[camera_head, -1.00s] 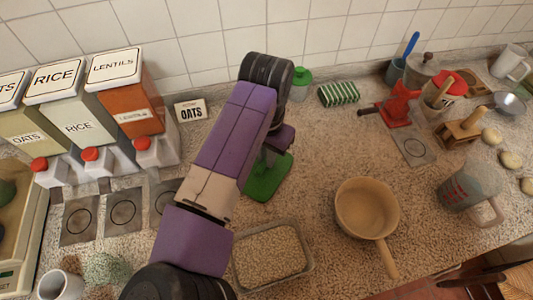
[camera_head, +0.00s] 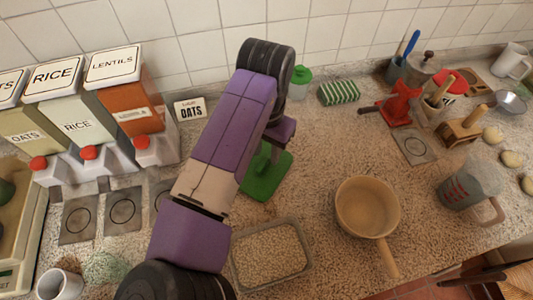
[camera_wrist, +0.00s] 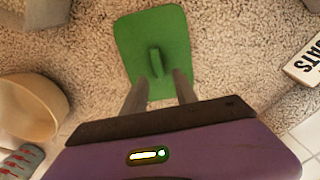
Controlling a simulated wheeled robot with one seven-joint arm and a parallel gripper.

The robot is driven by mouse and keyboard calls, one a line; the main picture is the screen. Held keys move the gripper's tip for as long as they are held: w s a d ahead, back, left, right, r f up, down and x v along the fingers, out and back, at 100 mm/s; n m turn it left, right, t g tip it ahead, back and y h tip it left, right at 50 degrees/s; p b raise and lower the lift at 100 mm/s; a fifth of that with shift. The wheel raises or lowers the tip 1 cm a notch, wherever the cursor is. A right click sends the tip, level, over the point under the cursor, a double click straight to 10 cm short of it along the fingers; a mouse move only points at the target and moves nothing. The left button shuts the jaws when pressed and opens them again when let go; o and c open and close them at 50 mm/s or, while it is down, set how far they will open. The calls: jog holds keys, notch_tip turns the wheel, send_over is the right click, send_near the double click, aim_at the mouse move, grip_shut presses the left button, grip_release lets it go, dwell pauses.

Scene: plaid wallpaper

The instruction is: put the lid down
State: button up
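The green rectangular lid (camera_head: 266,184) with rounded corners lies on the speckled counter, left of the pan. In the wrist view the lid (camera_wrist: 172,25) has its upright handle facing my camera. My gripper (camera_wrist: 160,76) is above the lid with its two fingers apart. The handle shows in the gap between the fingertips, with space on both sides; nothing is gripped.
An open rectangular container (camera_head: 309,262) with grainy contents stands in front of the lid. A beige pan (camera_head: 366,207) stands to the right. An OATS card (camera_head: 190,110) and a green striped sponge (camera_head: 339,92) are behind. Bare counter surrounds the lid.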

aim_at(266, 158)
notch_tip(266, 158, up, 10)
jog(key=b, duration=0.1)
dwell(0.7)
